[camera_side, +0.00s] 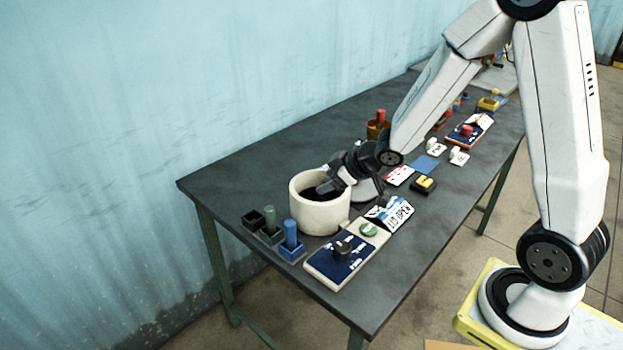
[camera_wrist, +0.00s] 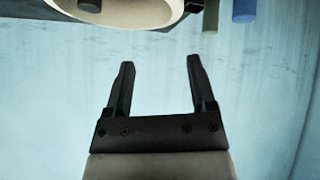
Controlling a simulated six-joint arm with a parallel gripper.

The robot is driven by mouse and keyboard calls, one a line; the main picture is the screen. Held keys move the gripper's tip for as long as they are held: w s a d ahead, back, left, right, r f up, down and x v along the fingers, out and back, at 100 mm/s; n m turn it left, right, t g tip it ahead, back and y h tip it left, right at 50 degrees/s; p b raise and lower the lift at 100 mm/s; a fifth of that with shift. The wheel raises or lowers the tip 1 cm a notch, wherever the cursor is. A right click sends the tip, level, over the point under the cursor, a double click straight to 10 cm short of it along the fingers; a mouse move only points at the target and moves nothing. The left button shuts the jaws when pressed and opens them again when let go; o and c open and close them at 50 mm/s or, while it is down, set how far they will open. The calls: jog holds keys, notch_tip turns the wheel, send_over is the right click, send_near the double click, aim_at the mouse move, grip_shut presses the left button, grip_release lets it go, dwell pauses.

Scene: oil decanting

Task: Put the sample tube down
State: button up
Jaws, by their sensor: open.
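My gripper (camera_wrist: 160,85) is open, with nothing between its fingers in the wrist view. In the side view my gripper (camera_side: 328,187) is tilted at the mouth of a cream round pot (camera_side: 318,217) with a dark inside. The pot's rim shows at the top of the wrist view (camera_wrist: 150,22). A small dark cylinder end (camera_wrist: 90,5) shows within the pot's mouth there; I cannot tell what it is. A green tube (camera_side: 269,218) and a blue tube (camera_side: 290,234) stand upright in square holders left of the pot. I cannot tell which thing is the sample tube.
A black square holder (camera_side: 252,221) beside the green tube looks empty. A blue and cream panel (camera_side: 336,262) with a black knob and a green button lies in front of the pot. A sign (camera_side: 398,214) stands beside it. A red-topped piece (camera_side: 381,116) stands farther back.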

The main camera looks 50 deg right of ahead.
jog(key=s+a+m+g, duration=0.2)
jog(key=s+g, duration=0.1)
jog(key=s, duration=0.4)
jog(key=s+a+m+g+h, duration=0.1)
jog(key=s+a+m+g, duration=0.1)
jog(key=s, duration=0.6)
jog(key=shift+a+r+m+g+h, duration=0.15)
jog(key=shift+a+m+g+h, duration=0.2)
jog(key=shift+g, duration=0.35)
